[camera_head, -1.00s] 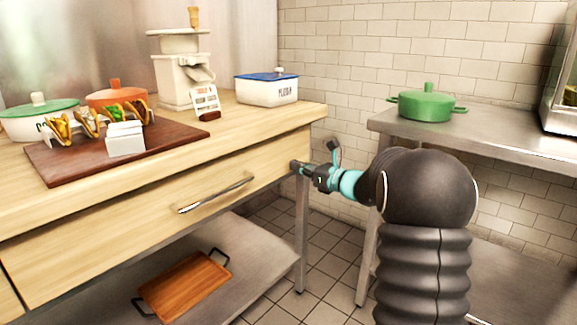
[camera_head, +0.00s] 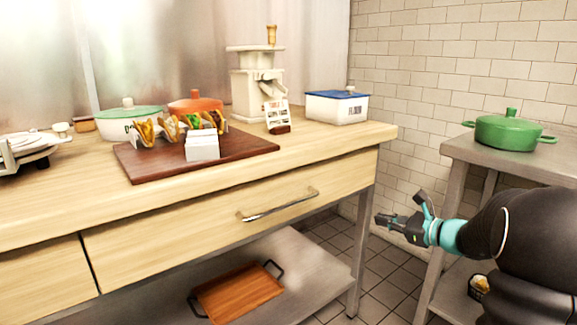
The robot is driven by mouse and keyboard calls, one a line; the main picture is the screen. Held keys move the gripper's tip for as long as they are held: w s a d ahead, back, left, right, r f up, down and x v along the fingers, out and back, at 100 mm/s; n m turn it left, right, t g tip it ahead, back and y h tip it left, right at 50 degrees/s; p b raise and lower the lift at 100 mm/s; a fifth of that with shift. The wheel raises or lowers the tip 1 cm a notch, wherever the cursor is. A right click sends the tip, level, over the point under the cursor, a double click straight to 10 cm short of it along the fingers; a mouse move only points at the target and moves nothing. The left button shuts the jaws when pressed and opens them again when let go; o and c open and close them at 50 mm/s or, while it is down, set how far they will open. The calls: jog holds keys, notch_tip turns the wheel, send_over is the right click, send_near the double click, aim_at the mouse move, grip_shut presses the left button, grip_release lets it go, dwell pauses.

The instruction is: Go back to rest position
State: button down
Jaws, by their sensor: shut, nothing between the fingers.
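My gripper (camera_head: 380,219) is at the right of the view, at the end of my dark arm with its teal ring. It is shut and empty. It points left, in front of the gap between the wooden counter (camera_head: 340,170) and the steel table (camera_head: 455,150). It appears apart from both. The counter's drawer (camera_head: 190,225) is closed, and its metal handle (camera_head: 278,205) lies to the left of the gripper.
On the counter are a dark board (camera_head: 250,147) with tacos, a grinder (camera_head: 250,90), and a blue-lidded box (camera_head: 336,106). A green pot (camera_head: 508,131) stands on the steel table. A wooden tray (camera_head: 238,292) lies on the lower shelf. Tiled floor shows between the counter and table.

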jog(key=s+a+f+n+g+h, duration=0.2)
jog(key=s+a+f+n+g, duration=0.2)
jog(key=s+n, duration=0.45)
jog(key=s+a+f+n+g+h, duration=0.25)
jog(key=s+f+n+g, duration=0.2)
jog(key=s, duration=0.65)
jog(key=s+a+r+n+t+h, duration=0.1)
jog(key=s+a+r+n+h, duration=0.1)
jog(key=s+n, duration=0.4)
jog(key=s+a+r+n+t+h, duration=0.1)
jog(key=s+a+r+n+h, duration=0.2)
jog(key=s, duration=0.7)
jog(key=shift+s+r+n, duration=0.4)
jog(key=shift+r+n, duration=0.25)
jog(key=shift+n, duration=0.75)
jog(key=shift+h, duration=0.25)
dwell(2.8)
